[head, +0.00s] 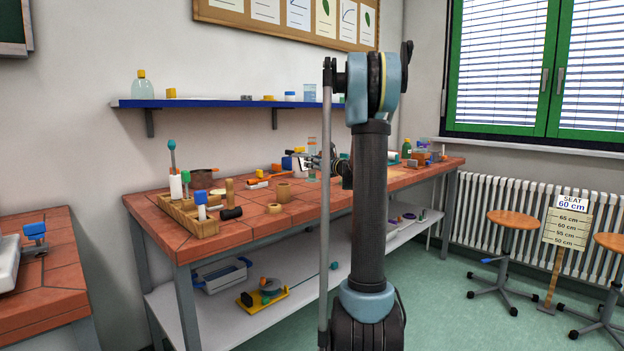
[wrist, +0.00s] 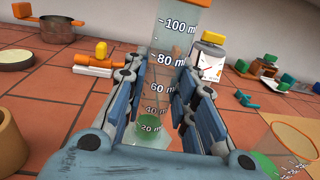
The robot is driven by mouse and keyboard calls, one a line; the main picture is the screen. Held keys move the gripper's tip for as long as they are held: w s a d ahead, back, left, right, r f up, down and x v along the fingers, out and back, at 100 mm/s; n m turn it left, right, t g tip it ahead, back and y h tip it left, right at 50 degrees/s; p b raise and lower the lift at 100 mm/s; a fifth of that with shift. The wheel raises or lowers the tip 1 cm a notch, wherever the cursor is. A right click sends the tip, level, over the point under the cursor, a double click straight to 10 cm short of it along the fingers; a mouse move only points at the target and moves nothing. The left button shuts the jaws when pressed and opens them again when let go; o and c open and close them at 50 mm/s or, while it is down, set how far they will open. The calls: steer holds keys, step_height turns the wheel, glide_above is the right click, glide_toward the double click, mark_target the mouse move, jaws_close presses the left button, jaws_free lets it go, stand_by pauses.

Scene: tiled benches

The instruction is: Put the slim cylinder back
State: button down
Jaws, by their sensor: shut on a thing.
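The slim cylinder (wrist: 172,75) is a clear measuring cylinder with white ml marks from 20 to 100 and a little green near its bottom. In the wrist view it stands between the two finger pads of my gripper (wrist: 165,105), which is shut on it. In the head view my gripper (head: 322,163) is over the far part of the tiled bench (head: 240,222), partly behind my arm. The cylinder shows there only as a small pale shape (head: 312,146). I cannot tell whether its base touches the bench.
A clear vessel with green inside (wrist: 293,140) is close on the right in the wrist view. A white labelled container (wrist: 208,58) stands behind. A pot (wrist: 57,30) and a tan ring (wrist: 10,140) are on the left. A wooden rack (head: 190,221) sits at the bench's near left.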

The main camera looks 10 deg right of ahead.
mark_target(315, 173)
steer(key=shift+f, duration=2.3)
steer(key=shift+f, duration=0.15)
steer(key=c, duration=1.3)
jaws_free()
steer(key=shift+s, duration=0.1)
steer(key=v, duration=1.7)
steer(key=shift+d+r, duration=0.2)
steer(key=shift+d, duration=0.1)
